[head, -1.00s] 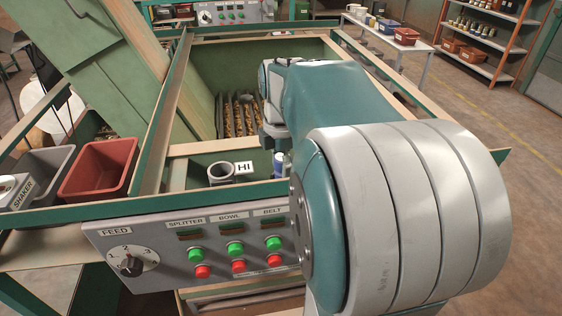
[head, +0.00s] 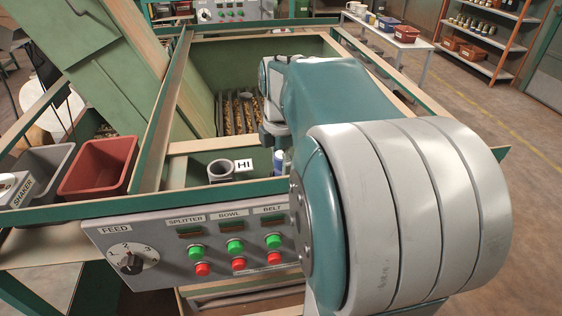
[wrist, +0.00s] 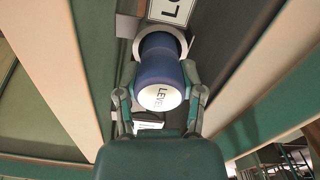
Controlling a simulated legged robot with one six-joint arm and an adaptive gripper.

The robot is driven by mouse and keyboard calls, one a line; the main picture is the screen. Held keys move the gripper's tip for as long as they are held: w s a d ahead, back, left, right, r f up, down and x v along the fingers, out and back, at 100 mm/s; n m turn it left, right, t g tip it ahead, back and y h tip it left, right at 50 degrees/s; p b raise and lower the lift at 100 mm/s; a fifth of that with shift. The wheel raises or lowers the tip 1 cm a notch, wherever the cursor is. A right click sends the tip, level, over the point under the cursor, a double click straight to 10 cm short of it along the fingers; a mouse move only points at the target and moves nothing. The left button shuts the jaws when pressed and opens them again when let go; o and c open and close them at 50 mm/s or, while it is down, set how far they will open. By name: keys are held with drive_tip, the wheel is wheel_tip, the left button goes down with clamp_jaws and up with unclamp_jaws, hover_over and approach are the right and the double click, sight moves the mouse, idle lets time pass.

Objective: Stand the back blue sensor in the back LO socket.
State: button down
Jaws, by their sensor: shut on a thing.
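The blue sensor (wrist: 158,70) has a white end cap marked LEVEL, which faces the wrist camera. My gripper (wrist: 160,96) is shut on it, with one finger on each side. The sensor's far end lies at a pale round socket (wrist: 182,43), whose rim shows around it. How deep it sits I cannot tell. A white label (wrist: 171,10), partly cut off, lies beside that socket. In the head view a small part of the sensor (head: 279,162) shows below my wrist, and my arm hides the socket there.
An open, empty grey socket (head: 220,170) stands left of the sensor, beside a HI label (head: 244,165). A green rail crosses in front, above the control panel (head: 190,240). A hopper with nuts (head: 240,115) lies behind. Red (head: 98,166) and grey bins stand at left.

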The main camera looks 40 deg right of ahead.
drive_tip(key=shift+f, duration=0.5)
drive_tip(key=shift+c, duration=2.4)
unclamp_jaws()
drive_tip(key=shift+r, duration=5.5)
